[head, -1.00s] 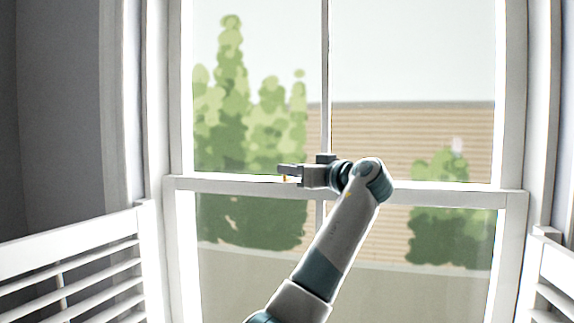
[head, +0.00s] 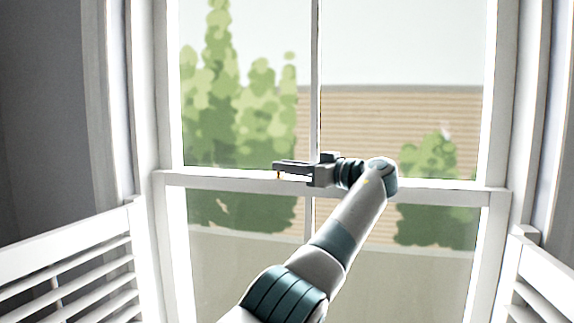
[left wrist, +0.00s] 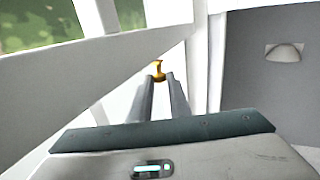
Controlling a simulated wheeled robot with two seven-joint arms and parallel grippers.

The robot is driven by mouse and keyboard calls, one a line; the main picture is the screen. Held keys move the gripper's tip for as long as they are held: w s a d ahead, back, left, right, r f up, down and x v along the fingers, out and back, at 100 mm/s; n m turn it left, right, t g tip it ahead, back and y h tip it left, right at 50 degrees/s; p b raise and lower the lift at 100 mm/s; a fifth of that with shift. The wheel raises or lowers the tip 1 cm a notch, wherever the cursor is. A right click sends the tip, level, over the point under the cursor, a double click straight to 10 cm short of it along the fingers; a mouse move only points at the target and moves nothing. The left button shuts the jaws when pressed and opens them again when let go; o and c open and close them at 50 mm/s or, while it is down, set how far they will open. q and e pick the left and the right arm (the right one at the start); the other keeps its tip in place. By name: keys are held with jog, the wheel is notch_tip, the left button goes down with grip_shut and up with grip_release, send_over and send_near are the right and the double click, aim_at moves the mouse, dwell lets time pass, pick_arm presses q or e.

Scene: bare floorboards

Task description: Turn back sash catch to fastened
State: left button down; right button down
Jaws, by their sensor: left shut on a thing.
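The sash catch (left wrist: 158,68) is a small brass-coloured piece with a tab on top, on the white meeting rail. In the head view only a tiny golden bit of the catch (head: 278,177) shows under the fingertips. My left gripper (head: 276,168) reaches in from the right along the meeting rail (head: 225,182). In the left wrist view the fingers of my left gripper (left wrist: 160,79) close in on the catch, with its top showing between and just past the tips. The lower part of the catch is hidden. My right gripper is in neither view.
The window has a central upright bar (head: 316,70) and white side frames. White louvred shutters stand at the left (head: 75,265) and right (head: 535,275). A grey wall (left wrist: 265,95) with a half-round white fitting (left wrist: 284,53) shows in the wrist view.

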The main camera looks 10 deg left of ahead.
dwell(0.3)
pick_arm(q)
jog(key=c, duration=1.7)
grip_release()
jog(key=shift+d, duration=0.15)
jog(key=shift+b+v, duration=0.45)
jog(key=shift+v, duration=5.45)
jog(key=shift+f, duration=0.1)
